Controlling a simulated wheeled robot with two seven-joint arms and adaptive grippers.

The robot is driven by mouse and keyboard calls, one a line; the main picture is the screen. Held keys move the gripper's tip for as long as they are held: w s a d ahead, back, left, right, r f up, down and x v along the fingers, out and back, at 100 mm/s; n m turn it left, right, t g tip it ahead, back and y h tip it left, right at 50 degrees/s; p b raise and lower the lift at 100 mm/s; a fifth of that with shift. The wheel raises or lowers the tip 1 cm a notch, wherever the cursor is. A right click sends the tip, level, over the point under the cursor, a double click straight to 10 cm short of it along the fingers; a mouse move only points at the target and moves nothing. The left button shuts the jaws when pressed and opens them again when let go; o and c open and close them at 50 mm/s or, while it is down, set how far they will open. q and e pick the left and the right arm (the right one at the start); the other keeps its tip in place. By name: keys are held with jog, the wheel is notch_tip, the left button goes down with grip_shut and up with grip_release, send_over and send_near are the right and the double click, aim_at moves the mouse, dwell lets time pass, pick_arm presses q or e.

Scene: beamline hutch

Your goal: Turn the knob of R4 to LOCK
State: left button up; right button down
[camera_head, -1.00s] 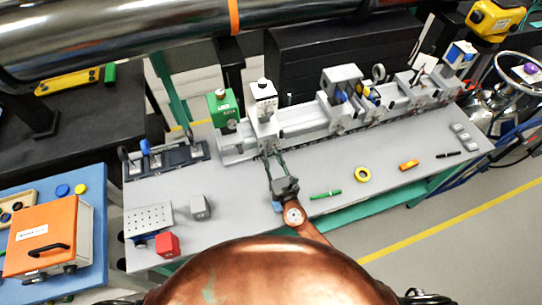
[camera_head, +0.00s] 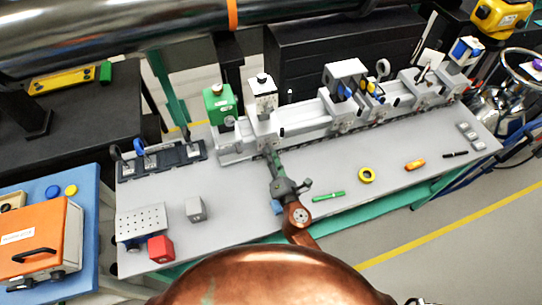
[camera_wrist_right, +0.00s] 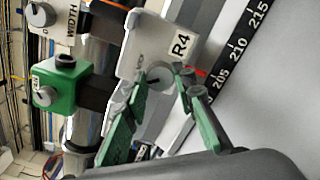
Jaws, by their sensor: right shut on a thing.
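The R4 carrier is a white block with an R4 label (camera_wrist_right: 182,47) in the right wrist view. Its round grey knob (camera_wrist_right: 160,74) has a dark mark, and small lettering beside it is too blurred to read. My right gripper (camera_wrist_right: 160,82) is shut on the knob, one green finger on each side. In the head view, my right gripper (camera_head: 271,154) reaches the front of the white-topped carrier (camera_head: 264,127) on the rail; the knob is hidden there. My left gripper is not in view.
A green-topped carrier (camera_head: 220,107) stands close on the left, and more rail mounts (camera_head: 345,95) on the right.

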jog(key=shift+m+b, duration=0.55)
jog(key=shift+m, duration=3.05)
jog(key=c, duration=1.6)
grip_release()
jog(key=v, duration=1.2)
